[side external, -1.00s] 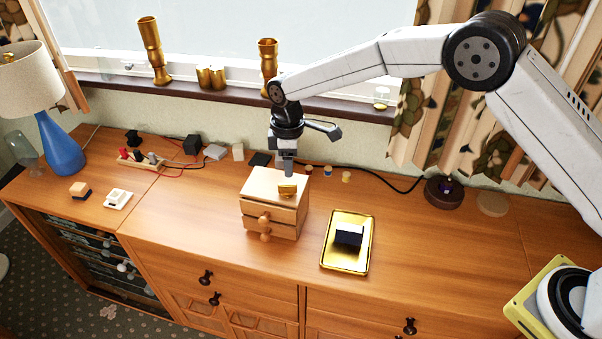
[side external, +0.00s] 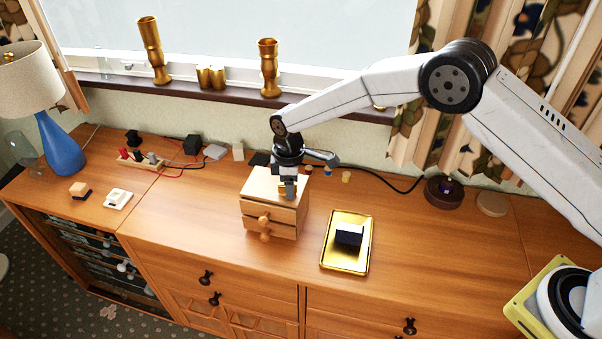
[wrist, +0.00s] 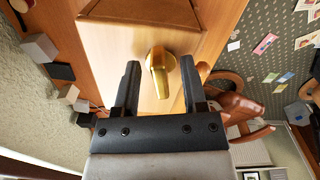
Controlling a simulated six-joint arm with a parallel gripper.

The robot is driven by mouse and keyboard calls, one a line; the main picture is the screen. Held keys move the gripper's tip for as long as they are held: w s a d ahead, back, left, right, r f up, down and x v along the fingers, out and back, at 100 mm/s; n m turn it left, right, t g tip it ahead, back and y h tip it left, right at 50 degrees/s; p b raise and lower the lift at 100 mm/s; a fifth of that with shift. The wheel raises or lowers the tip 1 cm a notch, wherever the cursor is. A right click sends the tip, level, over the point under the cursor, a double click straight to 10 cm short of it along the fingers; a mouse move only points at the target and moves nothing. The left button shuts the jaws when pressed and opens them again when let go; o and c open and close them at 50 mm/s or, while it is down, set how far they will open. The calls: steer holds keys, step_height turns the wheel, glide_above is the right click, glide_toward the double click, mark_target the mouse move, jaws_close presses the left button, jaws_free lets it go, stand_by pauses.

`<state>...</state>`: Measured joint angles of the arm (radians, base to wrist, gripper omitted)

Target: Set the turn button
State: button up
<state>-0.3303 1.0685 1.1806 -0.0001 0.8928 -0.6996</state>
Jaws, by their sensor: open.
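A small wooden drawer box (side external: 262,182) stands on the sideboard with round wooden knobs on its front. The turn button is a gold piece on the box's top. In the side external view it is mostly hidden by my gripper (side external: 288,190), which is low over the box top. In the wrist view the turn button (wrist: 158,72) shows as a gold bar on a round base. My gripper (wrist: 159,64) is open, with one finger on each side of the bar. Gaps show between the bar and both fingers, so it is not gripped.
A gold tray (side external: 333,262) holding a dark-and-white block (side external: 349,236) lies right of the box. A power strip (side external: 140,159), cables and small blocks lie behind and left. A blue lamp (side external: 60,145) stands far left. The sideboard in front of the box is clear.

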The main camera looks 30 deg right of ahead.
jaws_close()
steer(key=shift+m, duration=1.6)
jaws_free()
steer(key=shift+r, duration=0.1)
steer(key=shift+r, duration=3.9)
